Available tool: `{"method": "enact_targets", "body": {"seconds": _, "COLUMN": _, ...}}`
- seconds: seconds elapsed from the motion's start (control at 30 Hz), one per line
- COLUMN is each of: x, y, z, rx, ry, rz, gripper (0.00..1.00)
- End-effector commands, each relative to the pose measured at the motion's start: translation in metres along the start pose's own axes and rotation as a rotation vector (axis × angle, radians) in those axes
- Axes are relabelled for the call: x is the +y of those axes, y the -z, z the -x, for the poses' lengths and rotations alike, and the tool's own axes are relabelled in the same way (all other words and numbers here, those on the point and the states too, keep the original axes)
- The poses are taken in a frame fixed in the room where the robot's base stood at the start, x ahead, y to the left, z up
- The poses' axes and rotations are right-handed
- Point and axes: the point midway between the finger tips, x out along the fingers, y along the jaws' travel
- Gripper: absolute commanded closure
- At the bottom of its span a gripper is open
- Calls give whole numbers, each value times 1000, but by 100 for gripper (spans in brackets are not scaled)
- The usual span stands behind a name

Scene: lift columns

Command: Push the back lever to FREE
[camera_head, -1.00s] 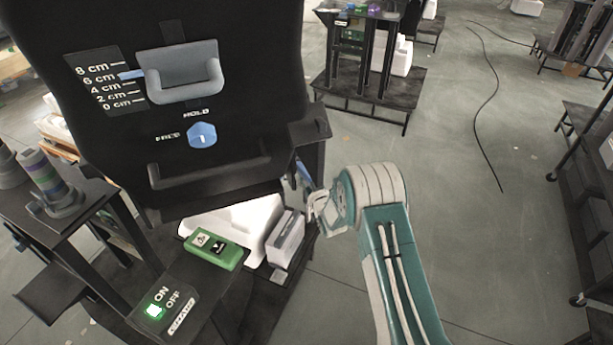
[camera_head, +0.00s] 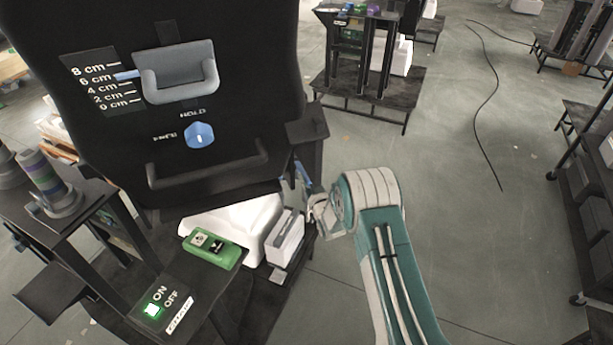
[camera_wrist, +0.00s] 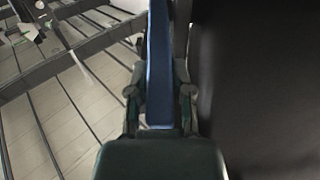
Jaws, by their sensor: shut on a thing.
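The back lever is a long blue bar (camera_wrist: 160,75) upright in the middle of the wrist view. My gripper (camera_wrist: 160,95) has its two dark fingers on either side of it, shut on it. In the head view my gripper (camera_head: 310,195) is beside the right edge of the black lift column (camera_head: 255,60), with only a sliver of blue showing there. The column hides most of the lever and its FREE marking. On the column's front, a round blue knob (camera_head: 199,136) sits below HOLD, its white mark roughly upright.
A grey cradle (camera_head: 180,85) stands on the column beside a centimetre scale, its blue pointer near 6 cm. A green box (camera_head: 211,250) and a lit ON/OFF switch (camera_head: 152,309) are at lower left. In the wrist view a dark surface fills the right side. Open floor lies right of my arm.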

Motion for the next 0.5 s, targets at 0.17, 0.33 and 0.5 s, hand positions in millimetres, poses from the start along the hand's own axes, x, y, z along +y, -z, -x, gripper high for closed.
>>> {"method": "enact_targets", "body": {"seconds": 0.17, "x": 0, "y": -13, "z": 3, "rx": 115, "ry": 0, "rz": -1, "gripper": 100}}
{"method": "enact_targets", "body": {"seconds": 0.33, "x": 0, "y": -23, "z": 5, "rx": 162, "ry": 1, "rz": 0, "gripper": 100}}
{"method": "enact_targets", "body": {"seconds": 0.5, "x": 0, "y": -36, "z": 6, "rx": 157, "ry": 1, "rz": -1, "gripper": 100}}
